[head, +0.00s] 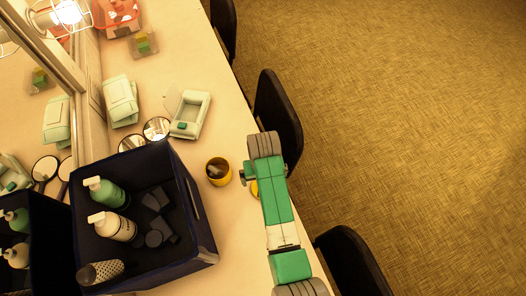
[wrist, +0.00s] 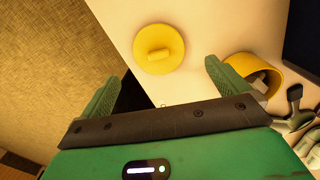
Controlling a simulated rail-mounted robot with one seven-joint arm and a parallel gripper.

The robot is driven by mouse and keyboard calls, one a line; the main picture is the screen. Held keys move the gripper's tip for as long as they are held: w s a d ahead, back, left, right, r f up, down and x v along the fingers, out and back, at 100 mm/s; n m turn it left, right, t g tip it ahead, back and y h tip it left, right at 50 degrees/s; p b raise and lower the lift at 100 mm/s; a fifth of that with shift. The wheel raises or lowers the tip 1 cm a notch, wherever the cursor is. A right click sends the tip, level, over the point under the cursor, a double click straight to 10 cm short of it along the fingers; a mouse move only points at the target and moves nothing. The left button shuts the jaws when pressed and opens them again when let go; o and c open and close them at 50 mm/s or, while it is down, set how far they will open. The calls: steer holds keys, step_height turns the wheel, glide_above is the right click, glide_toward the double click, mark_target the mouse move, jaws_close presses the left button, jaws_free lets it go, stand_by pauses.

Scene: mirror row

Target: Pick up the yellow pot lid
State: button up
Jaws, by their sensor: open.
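The yellow pot lid (wrist: 159,47) lies on the white counter in the wrist view, a round disc with a bar-shaped knob on top. In the head view only a sliver of the lid (head: 254,189) shows beside my green arm, which hides the rest. My gripper (wrist: 158,85) is open and empty, its two green fingers spread apart. The lid lies ahead of the fingertips, roughly centred between them and not touched. In the head view the gripper (head: 246,176) is at the counter's right edge, mostly hidden by my wrist.
A yellow pot (head: 218,172) stands left of my gripper; it shows close to the right finger in the wrist view (wrist: 252,75). A dark bin (head: 203,240) with bottles is at lower left. A pale green case (head: 189,113) lies farther back. Black chairs (head: 277,115) line the counter's right edge.

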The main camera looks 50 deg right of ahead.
step_height(320, 180, down, 7)
steer(key=shift+s+f, duration=0.1)
steer(key=shift+s, duration=0.05)
steer(key=c, duration=0.9)
